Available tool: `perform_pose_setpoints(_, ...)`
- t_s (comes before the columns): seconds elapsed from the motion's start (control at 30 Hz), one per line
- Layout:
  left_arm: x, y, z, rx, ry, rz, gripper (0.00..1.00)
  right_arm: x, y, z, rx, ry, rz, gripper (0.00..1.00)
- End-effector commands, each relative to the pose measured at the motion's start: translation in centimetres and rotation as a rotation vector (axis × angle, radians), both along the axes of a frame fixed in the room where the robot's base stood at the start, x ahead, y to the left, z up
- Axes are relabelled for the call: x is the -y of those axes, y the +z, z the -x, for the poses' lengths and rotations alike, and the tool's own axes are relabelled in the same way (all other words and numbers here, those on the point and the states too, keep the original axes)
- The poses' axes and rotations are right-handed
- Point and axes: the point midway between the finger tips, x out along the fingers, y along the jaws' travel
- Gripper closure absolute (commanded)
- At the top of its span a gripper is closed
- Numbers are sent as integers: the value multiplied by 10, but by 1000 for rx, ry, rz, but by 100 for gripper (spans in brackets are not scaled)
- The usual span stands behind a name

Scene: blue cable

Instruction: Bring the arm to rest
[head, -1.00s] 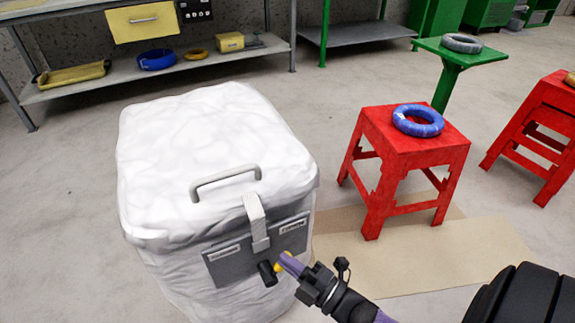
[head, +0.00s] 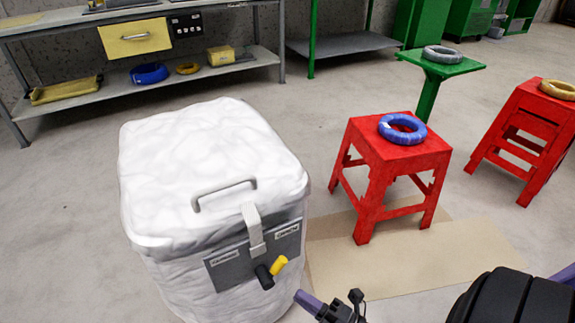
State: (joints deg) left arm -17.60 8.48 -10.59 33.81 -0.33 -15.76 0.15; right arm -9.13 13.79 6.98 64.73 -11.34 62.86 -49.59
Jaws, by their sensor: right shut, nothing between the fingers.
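My right gripper (head: 306,301) shows at the bottom edge, below and right of the front panel of a white covered container. Its purple fingers are shut and empty, and they are apart from the container. The rest of this gripper is partly cut off by the picture edge. A blue cable coil (head: 402,129) lies on top of a red stool (head: 398,160), well away from the gripper. My left gripper is not in view.
Another red stool (head: 521,125) holds a yellow coil (head: 558,89). A green stand (head: 440,65) holds a grey coil (head: 444,54). Flat cardboard (head: 410,255) lies on the floor.

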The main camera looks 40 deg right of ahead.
Motion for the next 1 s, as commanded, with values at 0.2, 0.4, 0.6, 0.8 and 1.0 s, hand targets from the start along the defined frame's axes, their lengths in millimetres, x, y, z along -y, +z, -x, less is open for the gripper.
perform_pose_setpoints(0.2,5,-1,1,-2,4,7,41,1,-5,13,0,0,-1,100)
perform_pose_setpoints(0.4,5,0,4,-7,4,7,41,1,-5,13,1,0,0,100)
perform_pose_setpoints(0.6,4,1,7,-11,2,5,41,1,-5,13,-1,0,-1,100)
perform_pose_setpoints(0.8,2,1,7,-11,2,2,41,1,-97,53,-488,-126,-215,100)
perform_pose_setpoints(1.0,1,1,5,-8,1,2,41,-9,-211,199,-1255,-501,-504,100)
